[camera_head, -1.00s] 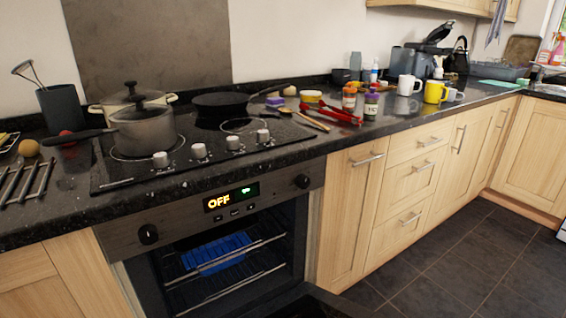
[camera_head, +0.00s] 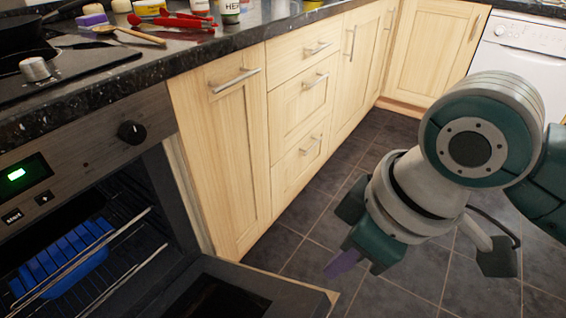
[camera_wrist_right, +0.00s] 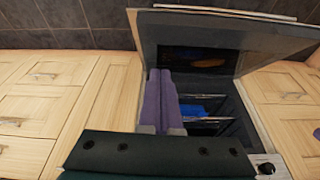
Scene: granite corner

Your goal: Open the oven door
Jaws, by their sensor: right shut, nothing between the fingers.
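The oven door (camera_head: 225,293) is swung down and open at the bottom of the head view, its inner face up. It also shows in the right wrist view (camera_wrist_right: 225,45). The oven cavity (camera_head: 150,187) is exposed, with wire racks and a blue item (camera_head: 62,268) inside. My right gripper (camera_head: 345,264) is to the right of the door, above the floor and apart from it. Its purple fingers (camera_wrist_right: 159,100) are together and empty in the right wrist view. My left gripper is not in view.
Wooden cabinets and drawers (camera_head: 302,100) with bar handles run right of the oven. A dark tiled floor (camera_head: 400,290) lies open in front. The black counter (camera_head: 150,65) holds red tongs (camera_head: 180,22), wooden spoons and jars. A white appliance (camera_head: 512,60) stands at the back right.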

